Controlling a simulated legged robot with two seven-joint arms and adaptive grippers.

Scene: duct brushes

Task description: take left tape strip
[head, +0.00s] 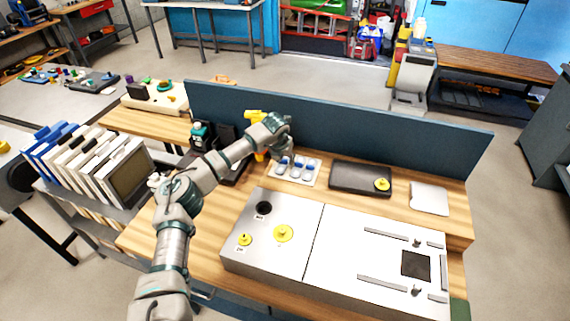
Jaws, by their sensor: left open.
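My left arm reaches from the lower left across the wooden bench. Its gripper (283,157) is open, over the left part of a small white tray (317,179) at the back of the bench. The tray holds pale pieces with blue (297,169) side by side; the gripper partly covers the leftmost. I cannot tell which of them is the left tape strip, or whether the gripper touches it. My right gripper is not in view.
A metal box with yellow knobs (283,233) and a white panel with grey strips (386,234) fill the front. A dark case (347,178) lies right of the tray. A blue divider (340,139) stands behind.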

